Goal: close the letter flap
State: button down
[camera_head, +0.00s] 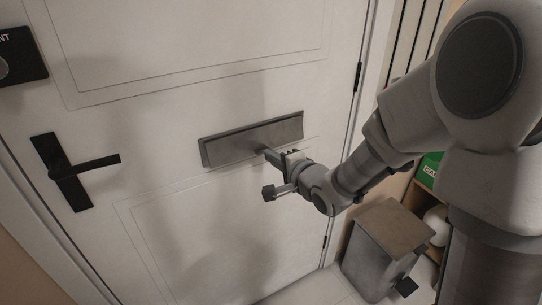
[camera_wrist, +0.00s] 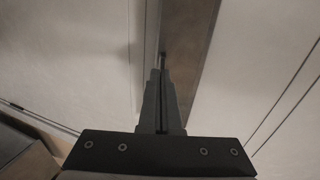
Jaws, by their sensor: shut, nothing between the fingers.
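The letter flap (camera_head: 240,141) is a long grey metal plate set across the white door. In the wrist view the flap (camera_wrist: 194,60) is a brown-grey panel running up the picture, beside a paler strip. Its face seems to stand slightly out from the door, but I cannot tell the angle well. My gripper (camera_head: 267,151) is at the flap's lower edge, right of its middle. In the wrist view my gripper (camera_wrist: 162,68) has its fingers together, with the tips by the flap's edge. Nothing shows between them. I cannot tell whether they touch the flap.
A black door handle (camera_head: 75,170) sticks out to the left of the flap. A grey box-like bin (camera_head: 380,250) stands on the floor at the lower right, near a shelf with a green box (camera_head: 431,168). The door face around the flap is clear.

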jog(key=shift+w+a+f, duration=0.15)
jog(key=shift+w+a, duration=0.15)
jog(key=shift+w, duration=0.15)
jog(key=f+t+b, duration=0.1)
jog(key=b, duration=0.2)
jog(key=w+a+f+t+y+b, duration=0.1)
jog(key=b, duration=0.2)
jog(key=shift+w, duration=0.2)
jog(key=shift+s, duration=0.1)
dwell(0.5)
